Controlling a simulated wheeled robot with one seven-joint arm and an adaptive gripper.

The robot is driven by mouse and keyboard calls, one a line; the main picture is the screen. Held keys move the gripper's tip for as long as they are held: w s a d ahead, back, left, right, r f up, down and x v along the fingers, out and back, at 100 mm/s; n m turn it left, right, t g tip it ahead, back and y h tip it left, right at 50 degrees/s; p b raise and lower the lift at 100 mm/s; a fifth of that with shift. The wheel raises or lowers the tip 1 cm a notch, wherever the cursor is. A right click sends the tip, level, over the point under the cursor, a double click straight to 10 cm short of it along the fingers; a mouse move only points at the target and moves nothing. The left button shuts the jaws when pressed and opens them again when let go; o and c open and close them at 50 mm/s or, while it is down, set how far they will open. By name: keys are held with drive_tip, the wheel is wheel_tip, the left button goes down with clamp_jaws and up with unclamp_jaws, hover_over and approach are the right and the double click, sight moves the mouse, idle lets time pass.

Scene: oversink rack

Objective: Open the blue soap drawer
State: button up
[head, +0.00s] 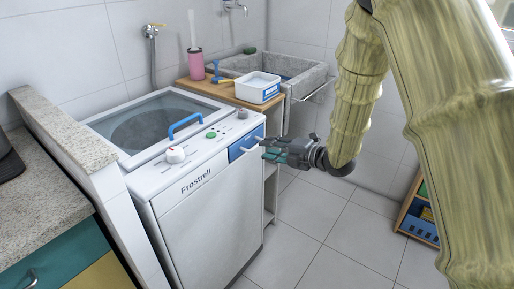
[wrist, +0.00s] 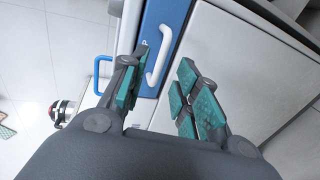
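The blue soap drawer (head: 238,150) is at the upper right of the front of the white Frostrell washing machine (head: 205,215). It looks closed. A white bar handle (wrist: 157,66) is on its blue front (wrist: 172,14) in the wrist view. My gripper (head: 268,148) is right in front of the drawer in the head view. Its green-padded fingers are spread apart in the wrist view, with the handle showing in the gap between them. I cannot tell whether either finger touches the handle. Part of the drawer front is hidden behind the left finger in the wrist view.
A blue lid handle (head: 185,125), a white knob (head: 175,155) and a green button (head: 211,134) are on the machine's top. A wooden shelf (head: 215,90) with a white tub (head: 258,88) stands behind it. The tiled floor (head: 310,225) in front is clear.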

sight(257, 145)
drive_tip(key=shift+x, duration=2.95)
drive_tip(key=shift+c, duration=0.5)
clamp_jaws()
